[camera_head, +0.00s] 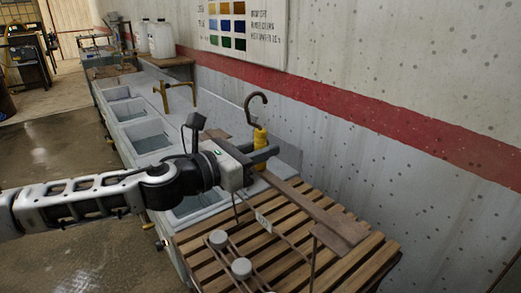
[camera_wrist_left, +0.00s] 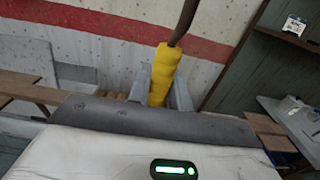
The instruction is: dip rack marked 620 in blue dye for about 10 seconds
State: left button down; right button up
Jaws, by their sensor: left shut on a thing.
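My left gripper (camera_head: 263,157) is shut on the yellow grip (camera_head: 260,140) of a dark hook, above the near end of a slatted wooden bench. In the left wrist view the yellow grip (camera_wrist_left: 163,76) stands between the two fingers (camera_wrist_left: 162,95). A thin wire rack with a small pale tag (camera_head: 263,222) and grey round pieces (camera_head: 241,267) shows below the gripper, over the slats. The tag's number is too small to read, and I cannot tell if the rack touches the slats. My right gripper is not in view.
Several basins run away along the wall, including a near one (camera_head: 150,138) and a farther one (camera_head: 118,94); their dye colours are unclear. A brass-coloured frame (camera_head: 175,95) stands beside the basins. A colour chart (camera_head: 236,27) hangs on the wall. White jugs (camera_head: 160,40) stand farther back.

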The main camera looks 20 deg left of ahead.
aim_at(260, 130)
pick_arm(q)
jog(key=shift+r, duration=1.6)
